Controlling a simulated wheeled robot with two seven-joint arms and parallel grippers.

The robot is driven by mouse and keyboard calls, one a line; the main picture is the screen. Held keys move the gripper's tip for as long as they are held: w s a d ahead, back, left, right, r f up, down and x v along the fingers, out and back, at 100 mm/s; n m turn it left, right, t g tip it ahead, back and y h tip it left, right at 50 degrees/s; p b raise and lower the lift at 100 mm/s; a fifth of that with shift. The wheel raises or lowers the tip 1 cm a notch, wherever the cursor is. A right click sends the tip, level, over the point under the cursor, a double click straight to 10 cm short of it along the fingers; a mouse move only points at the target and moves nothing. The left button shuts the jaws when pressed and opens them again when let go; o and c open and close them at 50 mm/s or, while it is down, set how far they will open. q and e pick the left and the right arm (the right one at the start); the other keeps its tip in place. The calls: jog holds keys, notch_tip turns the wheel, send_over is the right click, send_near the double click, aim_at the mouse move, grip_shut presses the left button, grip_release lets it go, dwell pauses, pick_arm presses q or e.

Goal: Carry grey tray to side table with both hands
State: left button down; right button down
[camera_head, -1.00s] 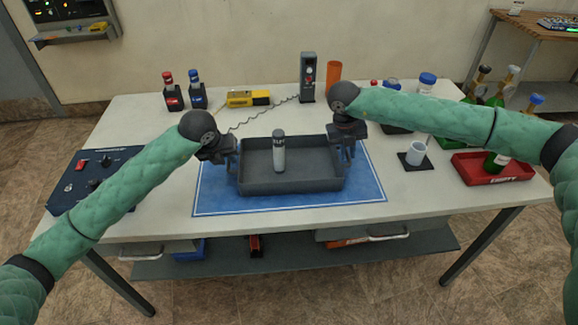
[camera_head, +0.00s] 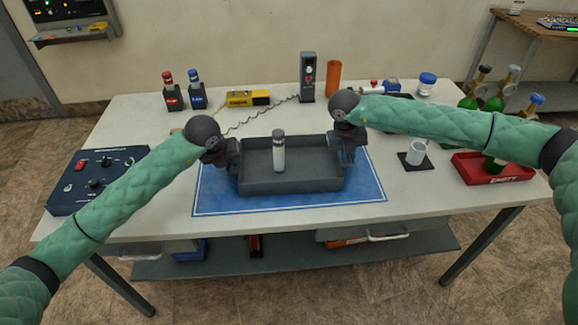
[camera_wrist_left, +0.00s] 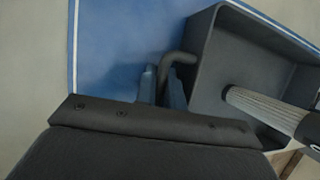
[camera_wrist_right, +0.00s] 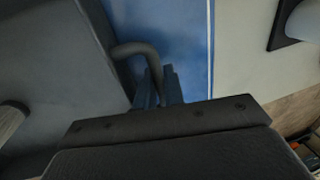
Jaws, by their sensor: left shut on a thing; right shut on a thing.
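The grey tray (camera_head: 290,185) rests on the blue mat (camera_head: 365,190) on the white table. A grey cylinder with a white band (camera_head: 279,152) stands upright inside the tray. My left gripper (camera_head: 236,168) is at the tray's left end, shut on its handle; the handle (camera_wrist_left: 180,60) shows between the fingers in the left wrist view. My right gripper (camera_head: 346,158) is at the right end, shut on the other handle, a curved bar (camera_wrist_right: 136,50) in the right wrist view. The side table (camera_head: 545,28) stands at the far right, partly out of frame.
A control box (camera_head: 95,178) is on the left. Behind the tray are two small bottles (camera_head: 184,92), a yellow device (camera_head: 248,98) and an orange cylinder (camera_head: 333,80).

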pick_arm(q)
jog(key=shift+r, duration=0.2)
pick_arm(e)
jog(key=shift+r, duration=0.15)
